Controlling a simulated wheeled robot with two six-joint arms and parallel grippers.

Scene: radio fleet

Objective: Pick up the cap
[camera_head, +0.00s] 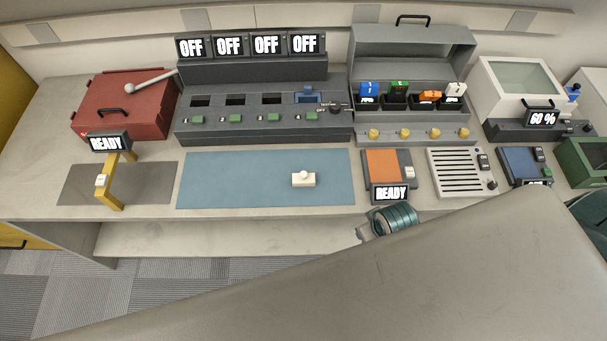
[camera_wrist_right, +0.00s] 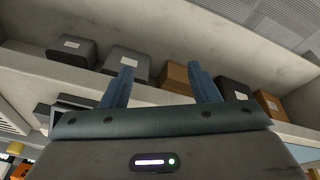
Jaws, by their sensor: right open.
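A small white piece with a round knob on top (camera_head: 303,179) lies on the blue mat (camera_head: 230,180); it looks like the cap, though I cannot be sure. Nothing is touching it. My right gripper (camera_wrist_right: 160,67) is open and empty in the right wrist view, its two blue fingers spread apart toward a wall ledge with boxes. The cap is not seen in that view. In the head view a large grey arm link of mine covers the lower right, and the right fingers cannot be made out. My left gripper is not in view.
A grey charger bank (camera_head: 260,117) with OFF displays stands behind the mat. A red box (camera_head: 125,112) is at left, beside a yellow stand (camera_head: 112,190). An orange pad (camera_head: 383,167) is right of the mat. Most of the mat is clear.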

